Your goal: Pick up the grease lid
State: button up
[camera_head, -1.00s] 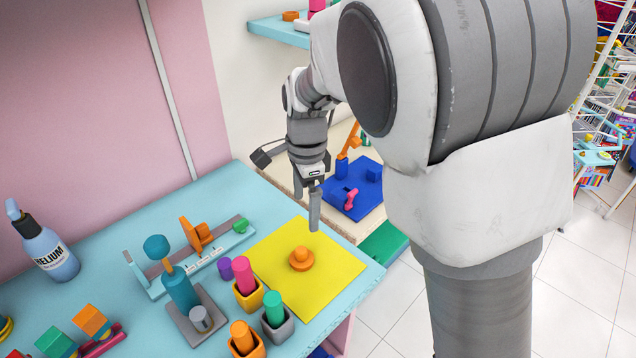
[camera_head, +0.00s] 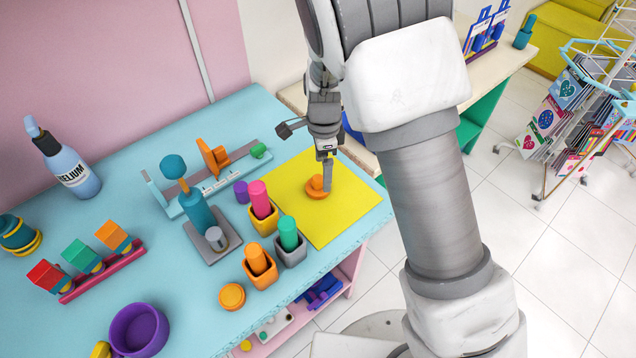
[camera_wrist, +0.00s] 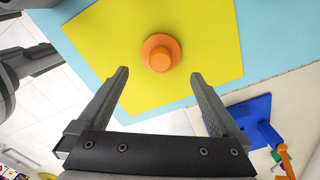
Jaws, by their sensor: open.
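The grease lid is most likely the orange round piece with a knob (camera_head: 317,187), which lies on the yellow mat (camera_head: 330,225) at the table's right end. In the wrist view the orange piece (camera_wrist: 160,53) lies just beyond my fingertips, centred between their lines. My gripper (camera_head: 327,172) points down over the mat, close beside the orange piece in the head view. The wrist view shows my gripper (camera_wrist: 160,76) open, with nothing between its fingers.
Left of the mat stand small cups with a pink (camera_head: 258,199), a green (camera_head: 288,232) and an orange cylinder (camera_head: 256,258). A teal pump-like device (camera_head: 197,211), a helium bottle (camera_head: 70,165) and a purple bowl (camera_head: 139,331) stand further left. The mat around the orange piece is bare.

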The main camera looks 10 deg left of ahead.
aim_at(318, 184)
jog(key=shift+f, duration=2.7)
jog(key=c, duration=1.2)
jog(key=shift+r, duration=0.1)
jog(key=shift+c, duration=0.2)
